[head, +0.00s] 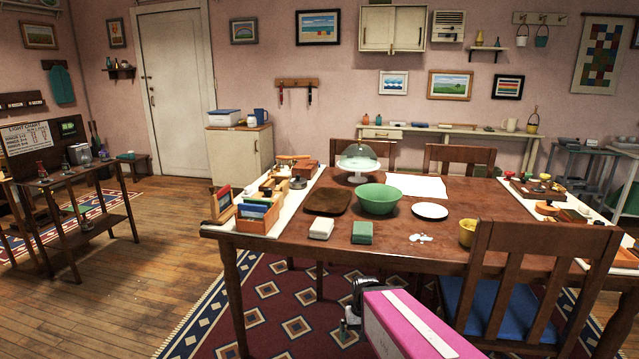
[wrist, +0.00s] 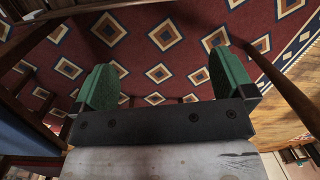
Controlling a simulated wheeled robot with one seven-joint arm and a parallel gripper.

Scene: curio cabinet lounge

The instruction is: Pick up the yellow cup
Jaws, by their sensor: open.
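The yellow cup (head: 467,231) stands upright on the dark wooden table (head: 300,237), near its front edge, just left of the chair back. My gripper (wrist: 166,85) shows two green fingers spread apart with nothing between them in the wrist view. It points down over the patterned rug. In the head view my arm is in front of the table, low and left of the cup, apart from it. The cup does not show in the wrist view.
A wooden chair (head: 535,270) with a blue seat stands close at the cup's right. A green bowl (head: 379,200), a white plate (head: 430,210) and a green box (head: 362,233) are on the table. Small white pieces (head: 420,238) lie left of the cup. Open floor lies at left.

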